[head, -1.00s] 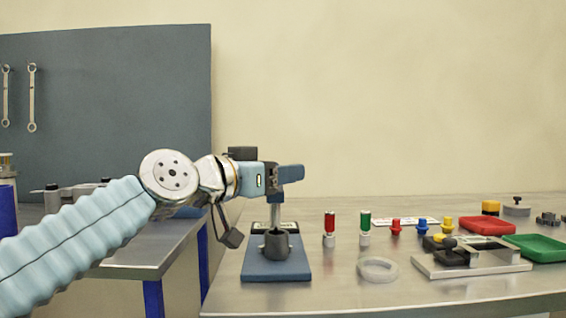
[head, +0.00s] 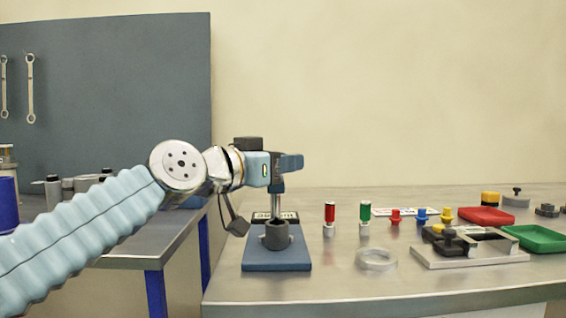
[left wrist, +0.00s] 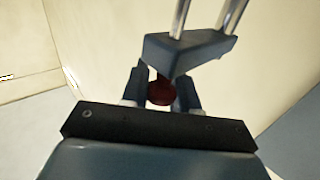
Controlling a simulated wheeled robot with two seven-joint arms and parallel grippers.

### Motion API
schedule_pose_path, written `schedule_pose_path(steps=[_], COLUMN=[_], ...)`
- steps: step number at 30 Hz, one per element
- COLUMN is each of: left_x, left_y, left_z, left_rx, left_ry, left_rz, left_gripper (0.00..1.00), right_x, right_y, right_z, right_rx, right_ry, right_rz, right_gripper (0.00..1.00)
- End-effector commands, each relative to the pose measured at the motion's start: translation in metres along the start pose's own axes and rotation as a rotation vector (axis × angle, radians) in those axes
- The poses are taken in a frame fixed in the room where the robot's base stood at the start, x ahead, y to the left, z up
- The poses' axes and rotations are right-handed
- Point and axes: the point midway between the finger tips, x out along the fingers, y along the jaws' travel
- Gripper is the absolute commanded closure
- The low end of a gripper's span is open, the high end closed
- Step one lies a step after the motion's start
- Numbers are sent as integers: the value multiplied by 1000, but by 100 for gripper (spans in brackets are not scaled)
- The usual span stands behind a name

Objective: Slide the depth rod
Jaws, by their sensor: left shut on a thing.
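A small stand with a blue base (head: 262,261) is at the bench's front left. It carries a dark cup (head: 276,235) and an upright metal post (head: 277,206). A blue-grey head block (head: 292,162) is above the cup. In the left wrist view a dark bracket (left wrist: 165,52) with two metal rods sits close to my fingers. My left gripper (left wrist: 160,92) is shut on a dark red round piece (left wrist: 160,91), which looks like the depth rod's end. My fingers and the head block hide the rest of the rod. My right gripper is not in view.
To the right stand a red-capped vial (head: 329,213), a green-capped vial (head: 365,212) and a clear ring (head: 376,259). Farther right are a metal fixture (head: 470,257), a red tray (head: 486,216) and a green tray (head: 536,240). The bench front beside the ring is clear.

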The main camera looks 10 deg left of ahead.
Motion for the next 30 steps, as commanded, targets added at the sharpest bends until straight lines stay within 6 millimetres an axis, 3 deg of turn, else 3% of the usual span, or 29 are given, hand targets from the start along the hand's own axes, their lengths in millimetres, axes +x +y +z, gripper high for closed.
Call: schedule_pose_path(steps=[5, 12, 23, 24, 28, 30], left_x=[0, 0, -1, -1, -1, -1], left_y=[0, 0, 0, -1, 0, 0], left_z=[-21, -67, -74, -74, -74, -73], left_rx=[2, 0, 1, 1, 1, 1], left_ry=[0, 1, 9, 10, 9, 7], left_rz=[0, 0, -3, -3, -3, -2], left_gripper=[100, 100, 100, 68, 48, 48], right_x=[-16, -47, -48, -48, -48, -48], right_y=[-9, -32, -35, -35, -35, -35], right_z=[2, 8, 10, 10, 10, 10], right_rx=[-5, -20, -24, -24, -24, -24], right_ry=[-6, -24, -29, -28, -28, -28], right_rz=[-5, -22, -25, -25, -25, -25], right_gripper=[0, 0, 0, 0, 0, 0])
